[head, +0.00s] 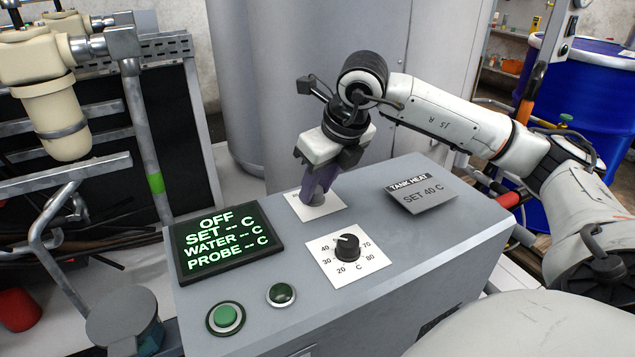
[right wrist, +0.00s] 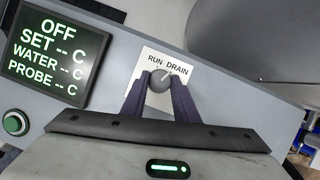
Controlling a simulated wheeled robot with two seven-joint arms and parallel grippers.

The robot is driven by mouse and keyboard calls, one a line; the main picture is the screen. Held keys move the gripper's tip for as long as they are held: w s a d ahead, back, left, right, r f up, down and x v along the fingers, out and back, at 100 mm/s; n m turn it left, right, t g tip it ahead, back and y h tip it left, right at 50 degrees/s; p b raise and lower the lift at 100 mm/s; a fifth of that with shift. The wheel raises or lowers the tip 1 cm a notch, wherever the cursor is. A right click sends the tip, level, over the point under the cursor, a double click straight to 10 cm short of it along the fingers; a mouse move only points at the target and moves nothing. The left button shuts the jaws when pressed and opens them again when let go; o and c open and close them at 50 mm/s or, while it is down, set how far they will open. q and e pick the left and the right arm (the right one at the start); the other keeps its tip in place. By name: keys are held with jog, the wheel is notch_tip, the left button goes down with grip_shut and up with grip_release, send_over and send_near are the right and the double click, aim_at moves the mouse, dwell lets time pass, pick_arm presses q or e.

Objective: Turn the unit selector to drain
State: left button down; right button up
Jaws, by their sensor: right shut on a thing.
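The unit selector is a small round grey knob (right wrist: 159,81) on a white plate (right wrist: 146,62) marked RUN and DRAIN. A light pointer line on the knob slants to the upper right, toward the start of the word DRAIN. My right gripper (right wrist: 160,88) is shut on the knob, with one purple finger on each side. In the head view my right gripper (head: 313,196) reaches down onto the white plate (head: 332,208) at the back of the grey console, and its fingers hide the knob. My left gripper is out of view.
The console top (head: 400,245) carries a display (head: 228,240) reading OFF, a black temperature dial (head: 347,247), a green button (head: 226,317), a dark green lamp (head: 281,294) and a TANK HEAT card (head: 422,196) reading SET 40 C. A grey tank (head: 310,60) stands close behind.

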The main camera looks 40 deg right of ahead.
jog(key=shift+m, duration=0.5)
jog(key=o, duration=1.1)
jog(key=shift+c, duration=0.2)
jog(key=shift+r, duration=0.1)
jog(key=p+v, duration=0.1)
jog(key=v, duration=0.9)
jog(key=shift+a+p, duration=0.25)
jog(key=shift+p, duration=0.1)
